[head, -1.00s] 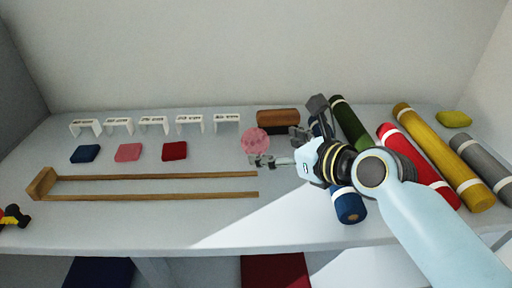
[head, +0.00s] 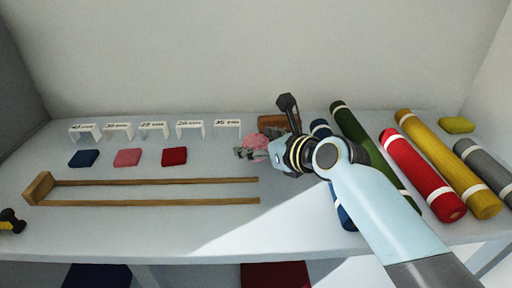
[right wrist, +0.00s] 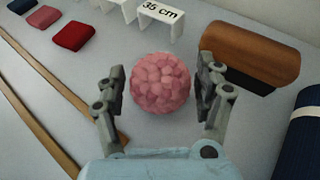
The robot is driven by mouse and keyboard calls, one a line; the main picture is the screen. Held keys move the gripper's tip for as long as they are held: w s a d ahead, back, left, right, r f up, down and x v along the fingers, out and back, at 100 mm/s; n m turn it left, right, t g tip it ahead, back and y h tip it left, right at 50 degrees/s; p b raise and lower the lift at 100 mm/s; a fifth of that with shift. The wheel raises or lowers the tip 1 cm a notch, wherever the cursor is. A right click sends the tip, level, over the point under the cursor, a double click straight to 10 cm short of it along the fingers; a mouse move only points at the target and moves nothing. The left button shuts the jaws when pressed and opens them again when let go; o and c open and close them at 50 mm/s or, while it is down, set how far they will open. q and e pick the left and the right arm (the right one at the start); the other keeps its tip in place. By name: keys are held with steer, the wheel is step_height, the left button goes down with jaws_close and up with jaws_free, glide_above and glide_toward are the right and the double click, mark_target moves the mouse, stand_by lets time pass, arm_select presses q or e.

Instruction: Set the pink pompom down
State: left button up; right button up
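The pink pompom (head: 257,141) is a round, bumpy ball at the back middle of the counter, seeming to rest on its top. In the head view it is partly hidden by my right gripper (head: 259,143). The right wrist view shows the pompom (right wrist: 160,83) between the two spread fingers of my right gripper (right wrist: 162,90). A narrow gap shows on each side, so the gripper looks open around it. My left gripper is not in view.
A brown roll (right wrist: 248,55) lies close beyond the right finger. White labelled stands (head: 190,127) line the back left. Swatches (head: 127,157) and a wooden two-rail frame (head: 150,202) lie left of the pompom. Blue, green, red (head: 425,178), yellow and grey rolls fill the right.

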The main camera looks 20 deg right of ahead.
steer(key=c, duration=0.7)
steer(key=shift+r, duration=0.15)
